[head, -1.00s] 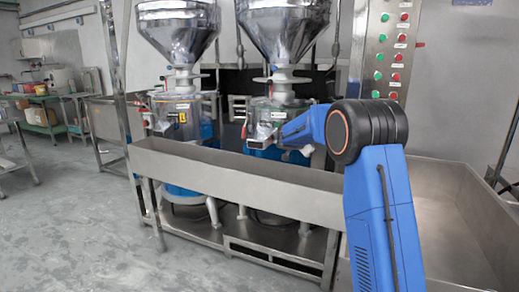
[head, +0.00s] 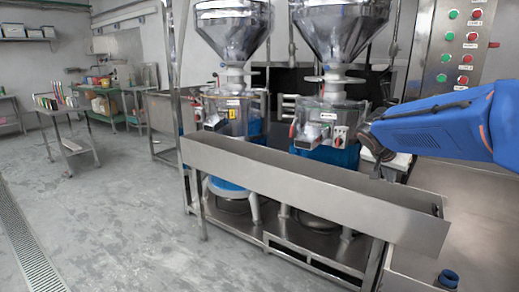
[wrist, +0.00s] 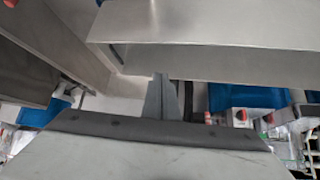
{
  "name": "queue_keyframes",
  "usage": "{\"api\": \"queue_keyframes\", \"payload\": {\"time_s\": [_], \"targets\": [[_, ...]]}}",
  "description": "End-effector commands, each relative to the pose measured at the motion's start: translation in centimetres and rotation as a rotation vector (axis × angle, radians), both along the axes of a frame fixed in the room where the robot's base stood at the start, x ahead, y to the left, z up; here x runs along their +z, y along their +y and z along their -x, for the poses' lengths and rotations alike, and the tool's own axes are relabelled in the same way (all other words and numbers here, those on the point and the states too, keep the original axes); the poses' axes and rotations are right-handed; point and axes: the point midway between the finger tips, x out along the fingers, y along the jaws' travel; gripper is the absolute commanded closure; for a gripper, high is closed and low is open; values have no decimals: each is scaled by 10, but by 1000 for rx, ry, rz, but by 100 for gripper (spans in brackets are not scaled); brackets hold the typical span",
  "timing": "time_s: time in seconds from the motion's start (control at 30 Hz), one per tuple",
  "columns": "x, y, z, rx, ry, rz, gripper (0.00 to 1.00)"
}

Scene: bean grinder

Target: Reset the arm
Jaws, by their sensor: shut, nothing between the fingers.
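My blue arm (head: 430,125) reaches in from the right edge of the head view, roughly level. My gripper (head: 376,172) hangs at its left end, just above the right part of the long steel trough, small and dark there. In the wrist view, its narrow grey fingers (wrist: 162,97) are together with nothing between them. No object is held. I cannot tell from these views how far the fingertips are from the trough.
Two grinders with steel hoppers (head: 233,28) (head: 340,28) stand behind the steel trough (head: 300,185). A button panel (head: 465,45) is at the upper right, above a broad steel surface (head: 470,210). Tables (head: 62,115) stand far left. The floor (head: 110,210) at left is open.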

Motion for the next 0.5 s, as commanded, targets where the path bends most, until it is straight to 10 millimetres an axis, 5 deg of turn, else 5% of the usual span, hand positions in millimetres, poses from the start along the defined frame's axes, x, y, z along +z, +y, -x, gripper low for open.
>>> {"api": "queue_keyframes", "payload": {"time_s": [0.5], "targets": [[-44,59,192,375,229,-81,100]]}}
